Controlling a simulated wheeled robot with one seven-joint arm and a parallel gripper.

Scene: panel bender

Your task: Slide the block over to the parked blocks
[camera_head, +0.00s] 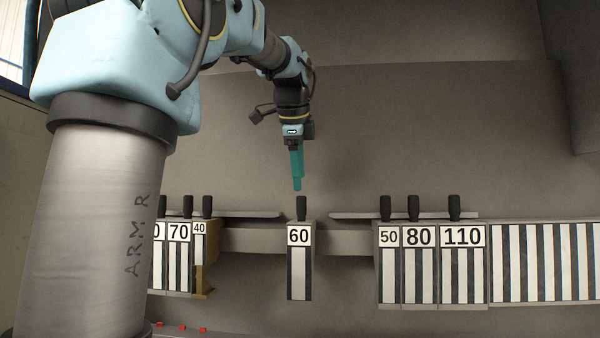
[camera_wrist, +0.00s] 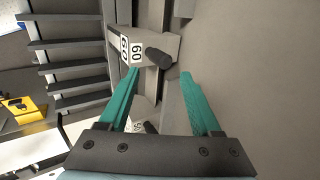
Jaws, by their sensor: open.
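The block marked 60 (camera_head: 299,270) stands alone on the rail, with a black knob (camera_head: 301,207) upright on its top. On its right, across a gap, stand the blocks marked 50 (camera_head: 389,265), 80 (camera_head: 419,265) and 110 (camera_head: 462,265), touching side by side. On its left stand the blocks marked 70 (camera_head: 179,258) and 40 (camera_head: 199,245). My gripper (camera_head: 297,188), with teal fingers, hangs just above and behind the 60 knob, apart from it. In the wrist view the open, empty fingers (camera_wrist: 160,75) show the 60 block (camera_wrist: 150,45) and its knob beyond the tips.
The rail (camera_head: 345,241) is bare between the 60 and 50 blocks, and also between 40 and 60. A striped block row (camera_head: 545,262) continues right of 110. A brass-coloured piece (camera_head: 204,280) sits under the 40 block. My arm hides the far left.

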